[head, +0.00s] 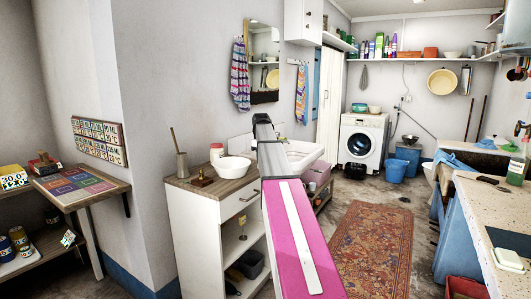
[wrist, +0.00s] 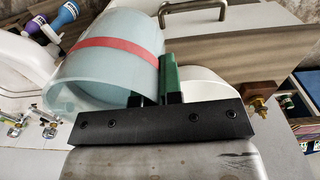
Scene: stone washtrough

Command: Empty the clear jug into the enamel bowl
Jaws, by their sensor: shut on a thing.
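In the wrist view, the clear jug (wrist: 108,62) is a pale blue, see-through vessel with a red band. My gripper (wrist: 170,85) is shut on the jug's side, with a green pad showing. The jug's wide rim faces the lower left of that view; I cannot tell its tilt or its contents. The white enamel bowl (head: 234,167) stands on the wood-topped cabinet, and part of it shows just right of the finger in the wrist view (wrist: 206,84).
A white washbasin (head: 303,152) adjoins on the right. A patterned rug (head: 372,245) covers the floor.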

